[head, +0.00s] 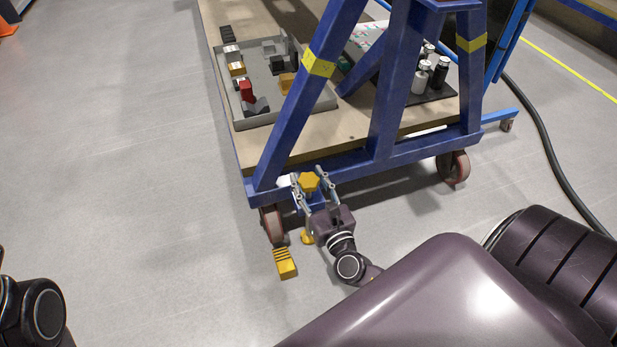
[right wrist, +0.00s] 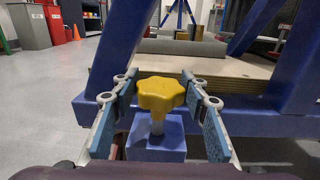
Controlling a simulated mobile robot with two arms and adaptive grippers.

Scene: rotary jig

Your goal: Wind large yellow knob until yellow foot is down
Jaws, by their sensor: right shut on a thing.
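The large yellow knob (head: 309,182) is a lobed star knob on a stem at the lower corner of the blue frame. It also shows in the right wrist view (right wrist: 161,95), above a blue block. My right gripper (head: 315,178) is shut on the knob, one finger on each side; its fingers also show in the right wrist view (right wrist: 161,88). A yellow foot (head: 307,238) shows low beside my right gripper, partly hidden; I cannot tell whether it touches the floor. My left gripper is not in view.
A caster (head: 272,224) with a yellow ridged pedal (head: 286,264) stands left of the foot. Another caster (head: 453,167) is to the right. A grey tray (head: 245,124) with parts sits on the wooden deck. A black cable (head: 550,150) lies right.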

